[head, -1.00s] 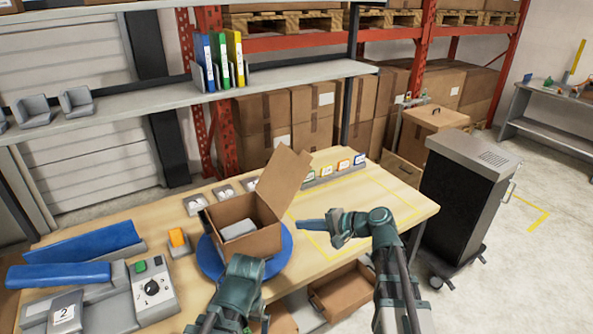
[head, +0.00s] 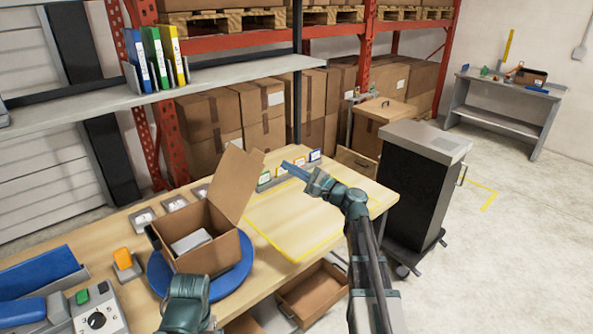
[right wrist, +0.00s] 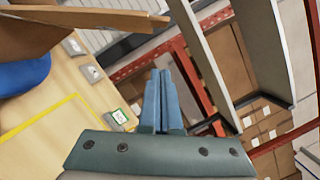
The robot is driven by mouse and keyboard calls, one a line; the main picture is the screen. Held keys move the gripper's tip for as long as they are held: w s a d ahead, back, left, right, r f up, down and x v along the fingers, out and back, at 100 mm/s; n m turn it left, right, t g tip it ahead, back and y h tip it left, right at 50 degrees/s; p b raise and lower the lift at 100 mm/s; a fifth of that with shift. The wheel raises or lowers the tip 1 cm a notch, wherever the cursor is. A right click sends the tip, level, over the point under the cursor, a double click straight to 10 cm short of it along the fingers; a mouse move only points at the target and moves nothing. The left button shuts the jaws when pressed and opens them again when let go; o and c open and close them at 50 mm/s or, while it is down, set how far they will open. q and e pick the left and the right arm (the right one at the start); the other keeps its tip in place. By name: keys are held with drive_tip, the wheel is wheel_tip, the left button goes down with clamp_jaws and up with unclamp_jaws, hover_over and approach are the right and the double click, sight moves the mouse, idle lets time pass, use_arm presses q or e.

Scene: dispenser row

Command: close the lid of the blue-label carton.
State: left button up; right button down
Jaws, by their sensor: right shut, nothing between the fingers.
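An open brown carton (head: 212,258) stands on a round blue turntable (head: 241,272) on the wooden table. Its lid (head: 237,184) stands up, tilted back to the right. A grey item (head: 190,242) lies inside. No blue label shows on the carton's visible sides. My right gripper (head: 287,166) is shut and empty, raised to the right of the lid and apart from it. In the right wrist view its blue fingers (right wrist: 163,80) are together, and a brown panel (right wrist: 90,17), apparently the lid, is at upper left. My left gripper (head: 187,300) is in front of the carton, its fingers hidden.
Small coloured cards (head: 300,161) line the table's back edge. A yellow-outlined area (head: 300,222) is clear. A grey-topped black cabinet (head: 420,185) stands right of the table. A shelf with binders (head: 155,58) hangs behind.

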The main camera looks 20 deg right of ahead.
drive_tip(key=w+a+r+p, duration=0.2)
drive_tip(key=a+r, duration=0.1)
drive_tip(key=a, duration=0.2)
drive_tip(key=shift+w+a+p, duration=0.2)
drive_tip(key=shift+w+p, duration=0.15)
